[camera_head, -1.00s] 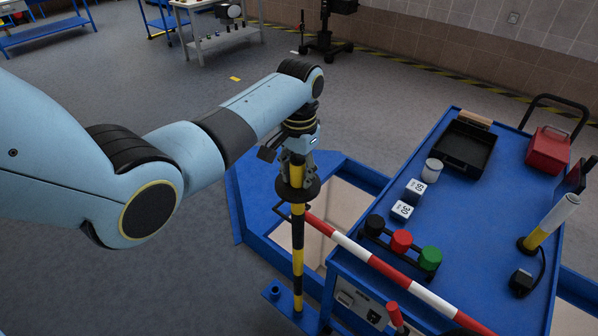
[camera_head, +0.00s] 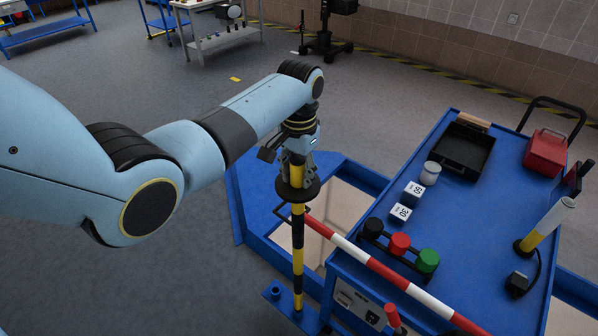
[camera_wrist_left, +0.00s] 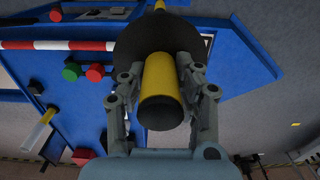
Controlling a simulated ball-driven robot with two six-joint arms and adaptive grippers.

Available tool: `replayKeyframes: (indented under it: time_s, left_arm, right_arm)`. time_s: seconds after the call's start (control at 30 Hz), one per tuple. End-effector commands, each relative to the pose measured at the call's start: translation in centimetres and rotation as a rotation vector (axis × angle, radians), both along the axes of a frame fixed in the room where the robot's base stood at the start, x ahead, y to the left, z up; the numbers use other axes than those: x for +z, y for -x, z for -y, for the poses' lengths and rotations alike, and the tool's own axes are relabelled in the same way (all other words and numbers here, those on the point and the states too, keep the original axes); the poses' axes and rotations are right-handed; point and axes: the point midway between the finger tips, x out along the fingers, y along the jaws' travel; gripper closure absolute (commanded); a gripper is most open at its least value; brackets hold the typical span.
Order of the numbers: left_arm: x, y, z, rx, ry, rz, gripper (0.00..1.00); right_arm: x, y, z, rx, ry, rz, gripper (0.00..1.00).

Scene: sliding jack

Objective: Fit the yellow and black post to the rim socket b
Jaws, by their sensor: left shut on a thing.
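The yellow and black post (camera_head: 298,240) stands about upright at the near edge of the blue rim. My left gripper (camera_head: 296,172) is shut on its top end, just above a dark round collar (camera_head: 298,192). In the left wrist view the gripper's fingers (camera_wrist_left: 161,90) sit on both sides of the post's yellow top (camera_wrist_left: 160,75). The post's lower end meets a small blue plate (camera_head: 284,301) on the rim. I cannot tell whether it is in a socket there, and no socket label is readable. My right gripper is not in view.
A red and white bar (camera_head: 385,265) runs from beside the post across the blue cart (camera_head: 455,215). The cart carries black, red and green knobs, white blocks and a black tray (camera_head: 461,150). An opening (camera_head: 340,220) lies inside the blue frame. Floor at left is clear.

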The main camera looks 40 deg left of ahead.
Motion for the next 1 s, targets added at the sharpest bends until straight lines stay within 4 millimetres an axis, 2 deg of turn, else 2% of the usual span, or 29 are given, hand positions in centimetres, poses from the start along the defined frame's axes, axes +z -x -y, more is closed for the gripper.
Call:
replayKeyframes:
  time_s: [0.03, 0.17, 0.8, 1.0]
  left_arm:
    - [0.7, -0.1, 0.0, 0.000, 0.000, 0.002, 1.00]
    - [1.3, -0.1, 0.0, 0.000, 0.000, 0.002, 1.00]
    - [4.9, -0.1, 0.0, 0.000, -0.001, 0.004, 1.00]
    - [5.4, -0.1, 0.0, 0.000, -0.001, 0.002, 1.00]
  right_arm:
    - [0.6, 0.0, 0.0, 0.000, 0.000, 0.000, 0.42]
    - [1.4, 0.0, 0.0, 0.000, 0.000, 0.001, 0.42]
    - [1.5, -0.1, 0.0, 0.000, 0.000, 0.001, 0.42]
    - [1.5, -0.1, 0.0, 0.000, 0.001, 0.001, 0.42]
